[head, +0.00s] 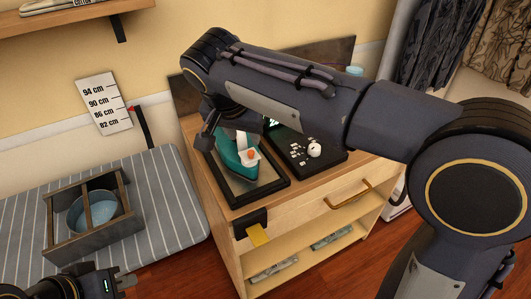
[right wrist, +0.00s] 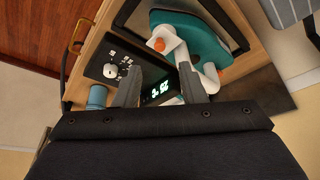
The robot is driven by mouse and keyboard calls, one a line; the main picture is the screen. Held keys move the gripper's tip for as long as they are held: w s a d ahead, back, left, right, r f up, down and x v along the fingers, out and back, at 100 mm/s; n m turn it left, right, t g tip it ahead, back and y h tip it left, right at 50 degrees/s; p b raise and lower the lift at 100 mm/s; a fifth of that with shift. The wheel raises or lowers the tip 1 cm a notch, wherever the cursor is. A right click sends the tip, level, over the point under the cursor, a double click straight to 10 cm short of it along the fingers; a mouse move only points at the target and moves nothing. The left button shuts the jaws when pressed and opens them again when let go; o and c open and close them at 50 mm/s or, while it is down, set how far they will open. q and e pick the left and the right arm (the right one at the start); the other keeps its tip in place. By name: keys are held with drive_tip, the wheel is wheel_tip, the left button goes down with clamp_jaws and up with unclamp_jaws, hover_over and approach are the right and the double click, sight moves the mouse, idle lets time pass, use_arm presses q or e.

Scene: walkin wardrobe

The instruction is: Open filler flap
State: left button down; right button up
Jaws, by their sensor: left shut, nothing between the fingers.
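The teal and white iron (head: 236,163) stands in a dark-framed tray (head: 272,192) on the wooden cabinet. It also shows at the top of the right wrist view (right wrist: 207,42). An orange part (head: 251,154) sits at its white end and is clear in the right wrist view (right wrist: 159,44). I cannot tell whether the filler flap is open. My right gripper (right wrist: 160,84) is above the cabinet top beside the iron, its fingers apart with nothing visibly held. In the head view my right arm partly hides the iron. My left gripper (head: 124,281) is shut and empty at the lower left.
A black panel (head: 298,160) with a white knob (head: 314,150) lies beside the tray. A light-blue cup (right wrist: 97,97) stands near it. The striped board (head: 170,205) holds a grey wooden crate (head: 85,247) with a blue bowl (head: 82,217). Clothes hang at the upper right.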

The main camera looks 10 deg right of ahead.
sight(251, 152)
drive_tip(key=x, duration=0.7)
drive_tip(key=shift+f, duration=0.15)
clamp_jaws()
